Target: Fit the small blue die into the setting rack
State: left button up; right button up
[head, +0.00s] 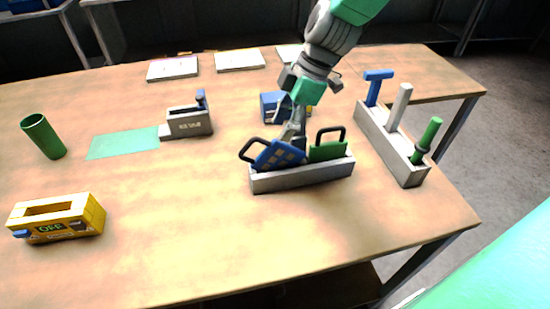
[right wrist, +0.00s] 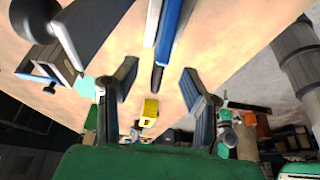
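The small blue die (head: 278,155), a flat blue plate with a pale grid pattern and a dark loop handle, stands tilted in the left part of the grey setting rack (head: 305,180). Its lower edge is hidden by the rack's front wall, so I cannot tell how deep it sits. My right gripper (head: 294,138) is just above and behind the blue die. In the right wrist view, its fingers (right wrist: 160,97) are spread apart, with the blue die (right wrist: 172,35) edge-on ahead and its dark handle end pointing between them. My left gripper is not in view.
A green die (head: 327,151) stands in the rack's right part. A holder (head: 405,165) with several upright tools is to the right. A blue box (head: 272,106) is behind the gripper. A grey stamp block (head: 188,124), green cup (head: 44,137) and yellow box (head: 58,218) are left. The front middle is clear.

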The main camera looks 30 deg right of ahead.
aim_at(276, 139)
jog(key=shift+x, duration=0.95)
jog(key=x, duration=0.4)
jog(key=shift+s+f, duration=0.1)
jog(key=shift+s, duration=0.1)
jog(key=shift+w+a+f, duration=0.2)
jog(key=shift+a+f, duration=0.05)
jog(key=shift+f, duration=0.25)
jog(key=shift+r, duration=0.1)
grip_shut()
